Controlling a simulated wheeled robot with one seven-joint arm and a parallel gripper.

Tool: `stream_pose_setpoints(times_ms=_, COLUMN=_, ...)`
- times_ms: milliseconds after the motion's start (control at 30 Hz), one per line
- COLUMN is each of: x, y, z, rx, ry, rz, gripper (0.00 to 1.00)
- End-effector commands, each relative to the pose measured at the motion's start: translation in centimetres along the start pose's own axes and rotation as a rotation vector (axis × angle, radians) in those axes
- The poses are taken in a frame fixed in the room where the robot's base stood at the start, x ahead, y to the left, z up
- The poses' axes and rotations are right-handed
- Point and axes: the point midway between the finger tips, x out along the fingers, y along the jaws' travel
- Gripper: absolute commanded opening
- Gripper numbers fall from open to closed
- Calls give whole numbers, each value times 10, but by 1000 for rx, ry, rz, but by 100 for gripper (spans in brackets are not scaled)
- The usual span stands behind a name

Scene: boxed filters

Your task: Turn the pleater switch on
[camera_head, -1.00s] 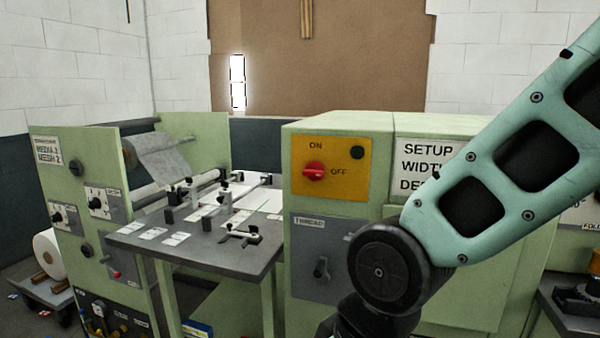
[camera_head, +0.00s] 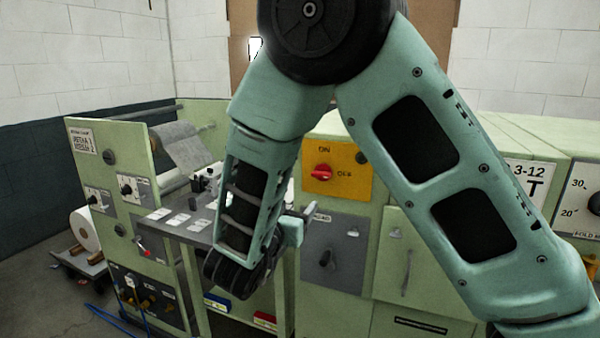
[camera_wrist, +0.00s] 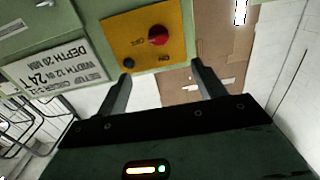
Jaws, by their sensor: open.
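The switch is a red rotary knob (camera_head: 320,172) on a yellow panel (camera_head: 350,184) on the green machine cabinet, with ON printed above it and OFF to its right. Its handle looks roughly level, toward OFF. In the wrist view the red knob (camera_wrist: 158,36) and yellow panel (camera_wrist: 125,30) appear upside down, ahead of my gripper (camera_wrist: 161,68). The two fingers are apart and empty, and the knob lies beyond them without contact. In the head view my gripper (camera_head: 304,218) is below and left of the knob, partly hidden by my wrist.
A small black button (camera_head: 361,158) sits right of the knob. A grey panel (camera_head: 333,262) with a dark lever is below the yellow one. The grey worktable (camera_head: 175,228) with small fixtures stands to the left, partly behind my arm. A labelled control cabinet (camera_head: 110,165) stands farther left.

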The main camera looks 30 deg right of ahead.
Motion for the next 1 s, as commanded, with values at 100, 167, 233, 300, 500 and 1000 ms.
stream_pose_setpoints(times_ms=100, x=6, y=4, z=-4, rx=-5, ry=19, rz=23, gripper=69)
stream_pose_setpoints(times_ms=167, x=12, y=4, z=-4, rx=-4, ry=19, rz=23, gripper=69)
stream_pose_setpoints(times_ms=233, x=22, y=4, z=-5, rx=-5, ry=18, rz=23, gripper=69)
stream_pose_setpoints(times_ms=300, x=36, y=5, z=-6, rx=-6, ry=17, rz=24, gripper=69)
stream_pose_setpoints(times_ms=500, x=78, y=5, z=-7, rx=-4, ry=17, rz=22, gripper=69)
stream_pose_setpoints(times_ms=1000, x=165, y=6, z=-7, rx=-4, ry=16, rz=19, gripper=69)
